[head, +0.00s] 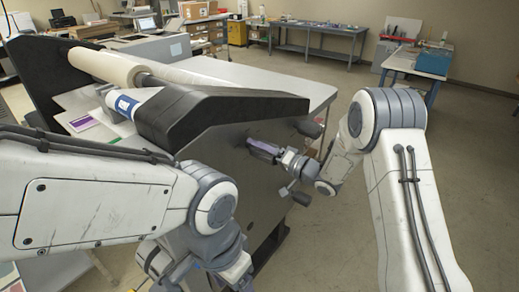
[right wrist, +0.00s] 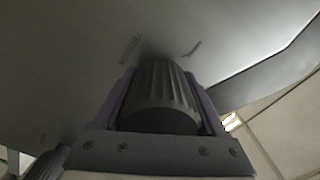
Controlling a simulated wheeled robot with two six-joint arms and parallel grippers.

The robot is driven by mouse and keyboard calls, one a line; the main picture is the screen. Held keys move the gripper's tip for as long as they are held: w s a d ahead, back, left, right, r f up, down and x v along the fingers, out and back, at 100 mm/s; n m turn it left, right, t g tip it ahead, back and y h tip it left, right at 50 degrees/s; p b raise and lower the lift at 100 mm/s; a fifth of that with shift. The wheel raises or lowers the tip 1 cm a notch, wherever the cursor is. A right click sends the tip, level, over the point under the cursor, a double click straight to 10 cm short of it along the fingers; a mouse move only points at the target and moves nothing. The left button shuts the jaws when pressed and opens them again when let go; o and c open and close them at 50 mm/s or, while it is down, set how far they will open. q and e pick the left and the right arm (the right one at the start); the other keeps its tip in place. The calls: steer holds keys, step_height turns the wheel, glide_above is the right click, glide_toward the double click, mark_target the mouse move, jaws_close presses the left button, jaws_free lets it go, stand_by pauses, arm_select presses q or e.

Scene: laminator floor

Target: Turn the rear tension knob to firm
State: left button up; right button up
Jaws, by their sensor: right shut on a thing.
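In the right wrist view a dark ribbed knob (right wrist: 160,92) stands out from the grey side panel of the laminator (right wrist: 70,60). My right gripper (right wrist: 160,108) has its purple-edged fingers on both sides of the knob and is shut on it. Faint dark marks show on the panel beyond the knob; I cannot read them. In the head view my right gripper (head: 254,146) is at the laminator's dark side panel (head: 235,190), and the knob is hidden there. My left arm crosses the lower left, but its gripper fingers do not show.
A black knob-like part (head: 309,127) and a lever-like part (head: 298,197) stick out near my right wrist. A cream roll (head: 105,67) lies on top of the laminator. The floor at right is clear.

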steer(key=o, duration=1.3)
steer(key=shift+b+v, duration=2.1)
steer(key=shift+v, duration=3.25)
